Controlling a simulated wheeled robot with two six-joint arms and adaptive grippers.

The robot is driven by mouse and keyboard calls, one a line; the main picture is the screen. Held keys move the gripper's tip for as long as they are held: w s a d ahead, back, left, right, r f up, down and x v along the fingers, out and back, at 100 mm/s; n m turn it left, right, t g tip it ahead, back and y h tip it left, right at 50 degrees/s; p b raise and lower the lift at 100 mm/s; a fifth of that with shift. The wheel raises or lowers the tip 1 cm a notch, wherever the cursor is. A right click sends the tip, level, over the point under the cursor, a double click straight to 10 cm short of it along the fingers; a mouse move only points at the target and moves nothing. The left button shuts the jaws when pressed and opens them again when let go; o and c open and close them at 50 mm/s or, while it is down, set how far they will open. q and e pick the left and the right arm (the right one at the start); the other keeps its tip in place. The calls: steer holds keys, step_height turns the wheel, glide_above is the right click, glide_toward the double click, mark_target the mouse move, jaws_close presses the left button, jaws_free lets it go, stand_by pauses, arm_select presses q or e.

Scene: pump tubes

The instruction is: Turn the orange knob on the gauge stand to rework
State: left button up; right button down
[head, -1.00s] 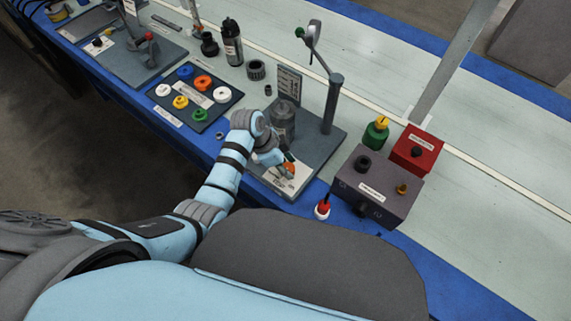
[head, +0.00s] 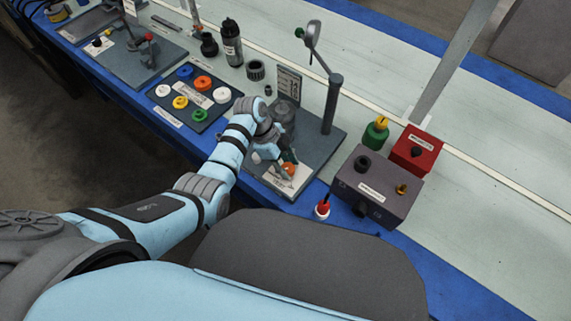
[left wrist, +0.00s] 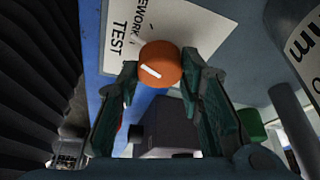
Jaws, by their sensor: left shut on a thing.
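The orange knob (head: 289,169) sits on a white label plate (head: 281,182) at the front of the grey gauge stand (head: 318,152). In the left wrist view the knob (left wrist: 160,58) has a short white pointer mark, slanted on its face. The words TEST and part of REWORK show on the plate (left wrist: 185,22) beside it. My left gripper (head: 286,163) is over the knob; in the left wrist view its fingers (left wrist: 160,72) stand on both sides of the knob, shut on it. My right gripper is not in view.
A grey cylinder (head: 283,117) and a post (head: 331,105) with a green-tipped lever stand behind the knob.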

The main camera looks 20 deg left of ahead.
arm_select(q)
steer(key=m+g+b, duration=0.1)
steer(key=m, duration=0.2)
steer(key=shift+w+f+b, duration=0.1)
steer(key=shift+w+b, duration=0.05)
steer(key=shift+b, duration=0.15)
steer(key=shift+m+g+y+b, duration=0.3)
steer(key=shift+m+g+b, duration=0.3)
steer(key=shift+m, duration=0.8)
steer(key=o, duration=1.2)
steer(key=shift+c, duration=0.2)
steer(key=shift+w+r, duration=0.1)
steer(key=shift+r, duration=0.1)
steer(key=v, duration=0.7)
steer(key=shift+r, duration=0.15)
